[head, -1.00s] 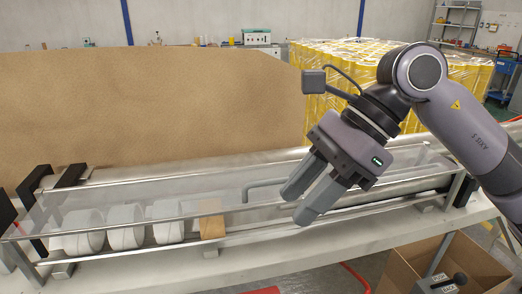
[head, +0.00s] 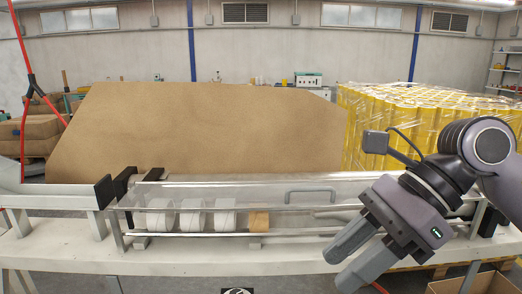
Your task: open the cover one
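The transparent cover (head: 260,201) lies over the tape machine, closed, with a metal edge rail along its front. A grey bar handle (head: 310,192) stands on it right of centre. Under it sit several white tape rolls (head: 190,218) and a brown block (head: 259,221). My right gripper (head: 344,262) is at the right, in front of the machine, below and to the right of the handle and apart from it. Its two fingers point left and down, with a gap between them and nothing in it. My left gripper does not show.
A large brown board (head: 205,130) stands behind the machine. Wrapped yellow rolls (head: 425,120) are stacked at the back right. An open cardboard box (head: 460,285) is at the lower right. Black brackets (head: 112,188) stand at the machine's left end. The white table front (head: 70,250) is clear.

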